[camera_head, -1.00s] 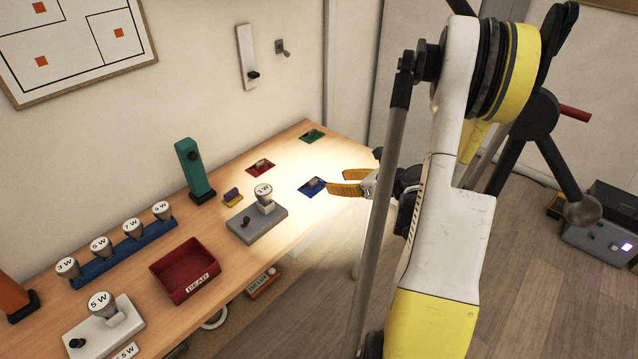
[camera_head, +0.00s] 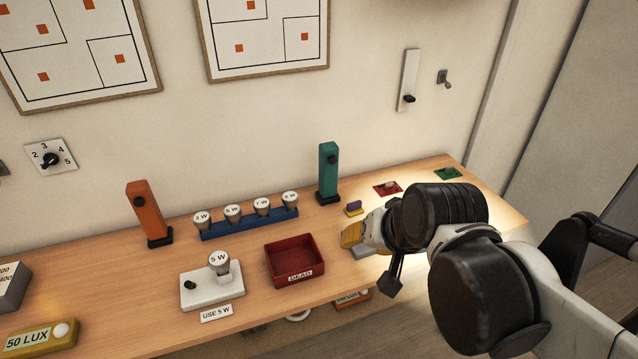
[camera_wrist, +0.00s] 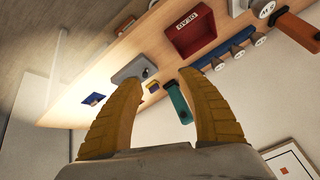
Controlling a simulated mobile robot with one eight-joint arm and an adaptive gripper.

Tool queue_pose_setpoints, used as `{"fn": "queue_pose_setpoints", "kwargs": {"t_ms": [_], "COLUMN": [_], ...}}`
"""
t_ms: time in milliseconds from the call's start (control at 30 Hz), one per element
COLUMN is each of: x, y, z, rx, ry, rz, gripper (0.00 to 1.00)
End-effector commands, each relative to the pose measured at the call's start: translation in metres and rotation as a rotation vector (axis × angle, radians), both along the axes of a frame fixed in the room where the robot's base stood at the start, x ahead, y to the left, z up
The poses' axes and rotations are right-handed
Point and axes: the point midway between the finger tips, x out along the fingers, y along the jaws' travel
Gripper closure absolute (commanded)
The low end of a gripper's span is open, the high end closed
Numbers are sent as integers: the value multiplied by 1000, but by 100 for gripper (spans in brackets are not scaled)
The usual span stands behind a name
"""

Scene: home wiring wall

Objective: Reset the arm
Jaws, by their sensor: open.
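My gripper (camera_head: 354,234) has yellow fingers and hangs above the right half of the wooden bench, in front of the teal post. In the wrist view my gripper (camera_wrist: 165,90) shows its two yellow fingers spread wide with nothing between them. My dark arm joints fill the lower right of the head view and hide part of the bench. The grey lamp base (camera_head: 363,253) is mostly hidden behind my gripper in the head view; the grey base also shows in the wrist view (camera_wrist: 133,69).
The bench (camera_head: 130,300) bears a red DEAD tray (camera_head: 295,262), a blue bulb rack (camera_head: 250,224), a white lamp base (camera_head: 205,292), an orange post (camera_head: 149,212) and a teal post (camera_head: 328,172). Red (camera_head: 387,188) and green (camera_head: 447,174) pads lie at the far right.

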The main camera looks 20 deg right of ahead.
Motion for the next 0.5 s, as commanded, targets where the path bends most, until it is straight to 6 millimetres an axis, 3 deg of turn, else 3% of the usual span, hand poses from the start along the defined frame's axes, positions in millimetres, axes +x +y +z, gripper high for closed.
{"fn": "queue_pose_setpoints", "kwargs": {"t_ms": [100, 200, 500], "x": [-21, -28, -30], "y": [15, 19, 20], "z": [3, 5, 6], "rx": [-154, -225, -251], "ry": [-15, -22, -24], "rz": [191, 275, 302], "gripper": [54, 54, 54]}}
